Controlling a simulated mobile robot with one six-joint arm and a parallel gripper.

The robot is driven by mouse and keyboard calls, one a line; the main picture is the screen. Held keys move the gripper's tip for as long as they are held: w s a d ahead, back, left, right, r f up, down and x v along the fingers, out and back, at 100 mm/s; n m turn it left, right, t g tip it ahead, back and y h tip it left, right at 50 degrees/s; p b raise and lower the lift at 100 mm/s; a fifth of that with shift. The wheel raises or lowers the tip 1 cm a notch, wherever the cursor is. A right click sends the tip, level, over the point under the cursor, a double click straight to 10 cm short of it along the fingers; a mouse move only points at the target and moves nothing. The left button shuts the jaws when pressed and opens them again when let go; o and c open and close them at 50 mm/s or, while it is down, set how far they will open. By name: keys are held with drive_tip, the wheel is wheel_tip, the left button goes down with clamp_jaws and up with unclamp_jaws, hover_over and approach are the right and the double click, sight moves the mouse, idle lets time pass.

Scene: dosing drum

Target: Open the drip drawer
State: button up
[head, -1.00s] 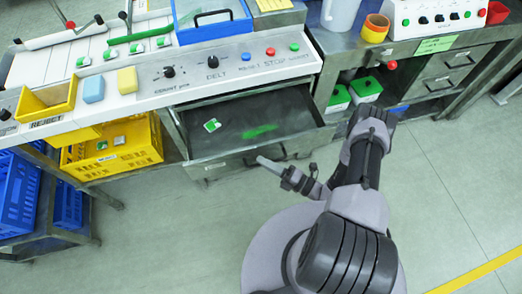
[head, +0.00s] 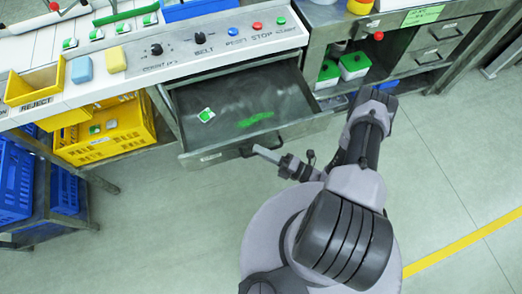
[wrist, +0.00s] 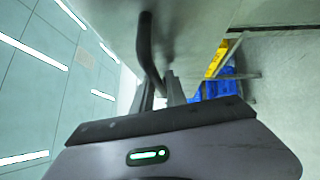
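The drip drawer (head: 222,132) is a grey metal tray under the control panel, pulled well out. A green smear and a small white-and-green piece (head: 206,115) lie in it. Its dark bar handle (head: 246,150) is on the drawer front, and it runs down to my fingers in the wrist view (wrist: 146,45). My gripper (head: 265,153) is at the right part of the handle. In the wrist view my fingers (wrist: 160,92) look closed around the handle's near end, though the contact is partly hidden.
The control panel (head: 215,45) with knobs and buttons is above the drawer. A yellow crate (head: 105,135) and blue crates (head: 14,190) stand to the left. White boxes with green lids (head: 354,65) are on a shelf to the right. The floor before the drawer is clear.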

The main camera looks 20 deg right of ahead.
drive_tip(key=shift+o, duration=0.8)
drive_tip(key=p+v, duration=0.1)
drive_tip(key=v, duration=1.6)
drive_tip(key=shift+d+p, duration=0.2)
drive_tip(key=shift+p, duration=0.1)
drive_tip(key=shift+s, duration=0.1)
